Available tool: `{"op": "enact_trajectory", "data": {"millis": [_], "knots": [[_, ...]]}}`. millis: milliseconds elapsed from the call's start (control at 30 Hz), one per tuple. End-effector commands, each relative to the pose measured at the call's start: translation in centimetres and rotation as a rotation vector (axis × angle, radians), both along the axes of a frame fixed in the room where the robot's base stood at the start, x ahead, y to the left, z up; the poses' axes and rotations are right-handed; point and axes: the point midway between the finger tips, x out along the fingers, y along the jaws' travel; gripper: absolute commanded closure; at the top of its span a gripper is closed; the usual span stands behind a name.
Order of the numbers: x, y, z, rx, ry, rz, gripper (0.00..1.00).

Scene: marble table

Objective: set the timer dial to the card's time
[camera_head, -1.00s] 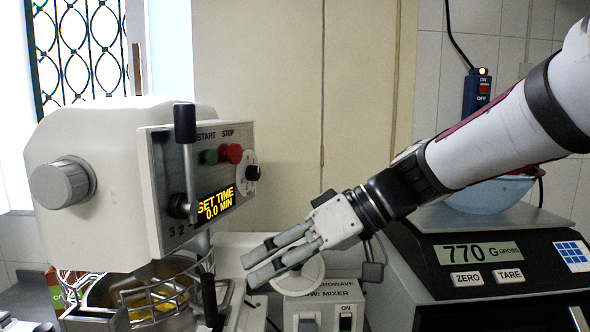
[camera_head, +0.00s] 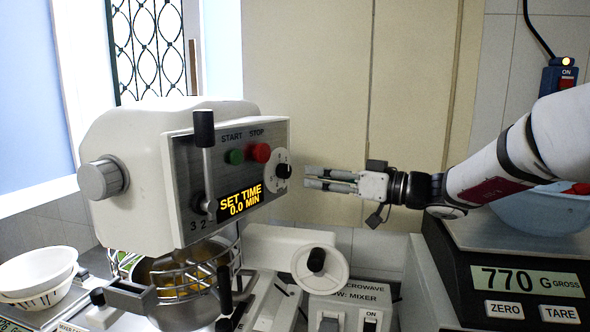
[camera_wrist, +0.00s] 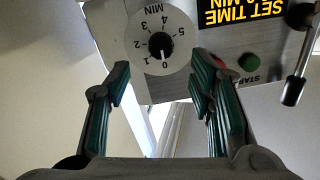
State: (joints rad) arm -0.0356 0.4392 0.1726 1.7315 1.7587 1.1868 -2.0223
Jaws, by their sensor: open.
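The timer dial (camera_head: 283,171) is a black knob on a white numbered disc at the right end of the mixer's front panel. In the wrist view the dial (camera_wrist: 160,46) appears upside down, its white pointer at 0. The panel display (camera_head: 241,200) reads SET TIME 0.0 MIN. My gripper (camera_head: 306,179) is level with the dial, just to its right in the head view, fingers toward the panel. In the wrist view my gripper (camera_wrist: 157,82) is open and empty, its fingertips on either side below the dial, apart from the knob. I see no time card.
The green START button (camera_head: 234,157) and red STOP button (camera_head: 260,152) sit beside the dial. A speed lever (camera_head: 204,140) sticks out farther left. A scale (camera_head: 520,282) reading 770 g carries a blue bowl (camera_head: 535,207) under my arm. A switch box (camera_head: 345,312) stands below.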

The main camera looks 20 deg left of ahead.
Motion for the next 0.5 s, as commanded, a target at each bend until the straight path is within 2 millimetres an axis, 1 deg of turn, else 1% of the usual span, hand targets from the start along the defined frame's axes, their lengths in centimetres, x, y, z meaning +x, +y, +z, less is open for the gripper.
{"op": "enact_trajectory", "data": {"millis": [33, 233, 400, 500], "knots": [[0.0, 1.1, 0.1, 0.001, 0.001, 0.004, 0.51], [0.8, 4.5, 0.0, 0.0, 0.002, 0.003, 0.51], [1.4, 6.2, 0.0, 0.0, 0.001, 0.001, 0.51], [1.5, 6.7, 0.0, 0.0, 0.001, 0.0, 0.51]]}}
